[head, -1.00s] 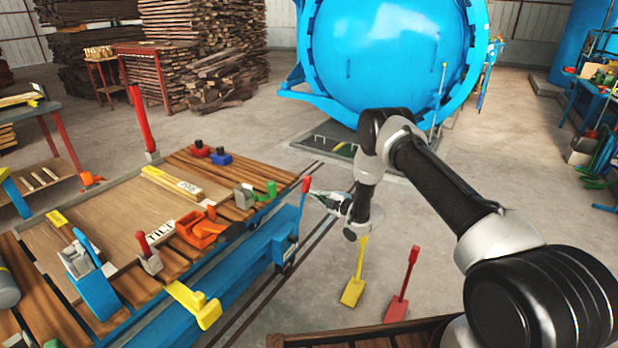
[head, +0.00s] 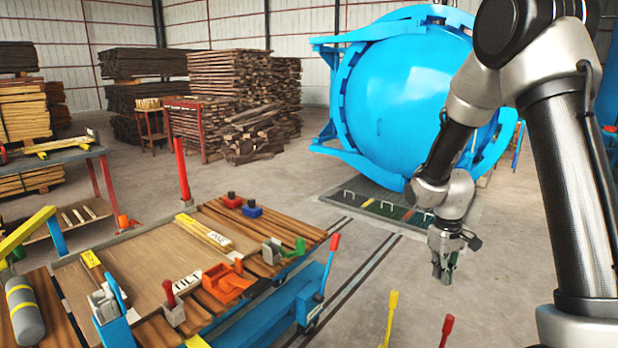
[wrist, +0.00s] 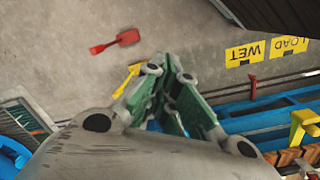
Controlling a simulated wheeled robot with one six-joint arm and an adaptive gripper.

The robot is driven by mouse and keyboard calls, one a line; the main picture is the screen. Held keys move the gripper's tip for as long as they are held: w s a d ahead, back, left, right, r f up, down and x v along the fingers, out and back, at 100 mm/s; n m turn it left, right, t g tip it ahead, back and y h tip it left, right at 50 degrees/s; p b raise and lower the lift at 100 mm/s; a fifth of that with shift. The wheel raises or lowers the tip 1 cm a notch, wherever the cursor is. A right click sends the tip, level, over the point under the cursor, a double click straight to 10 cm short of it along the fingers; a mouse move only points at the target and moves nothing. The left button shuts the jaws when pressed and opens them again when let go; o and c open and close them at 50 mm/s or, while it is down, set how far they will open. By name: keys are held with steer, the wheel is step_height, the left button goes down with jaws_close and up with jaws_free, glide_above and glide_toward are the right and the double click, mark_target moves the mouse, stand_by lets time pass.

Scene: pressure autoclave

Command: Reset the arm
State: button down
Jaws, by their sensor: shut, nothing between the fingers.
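My gripper (head: 443,272) hangs fingers down over the open floor in the head view, right of the blue cart and in front of the autoclave. Its fingers are together with nothing between them. In the wrist view the green-padded fingers (wrist: 172,105) point at the floor and the blue cart edge. My arm is raised, with its elbow high at the right. The blue autoclave (head: 405,95) stands behind the gripper, its round door shut.
The blue cart (head: 262,318) with a wooden top carries clamps and tools. Yellow (head: 391,312) and red (head: 447,328) handles stand at the bottom; red (wrist: 118,41) and yellow pedals show in the wrist view. Floor rails run towards the autoclave. Wood stacks (head: 245,95) stand behind.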

steer(key=s+d+r+m+t, duration=0.1)
steer(key=s+r+m+t, duration=0.3)
steer(key=s+r, duration=1.9)
step_height(320, 180, up, 2)
steer(key=shift+s+d+r+t+y, duration=0.1)
steer(key=shift+s+d+t+y, duration=0.15)
steer(key=shift+t+y, duration=0.15)
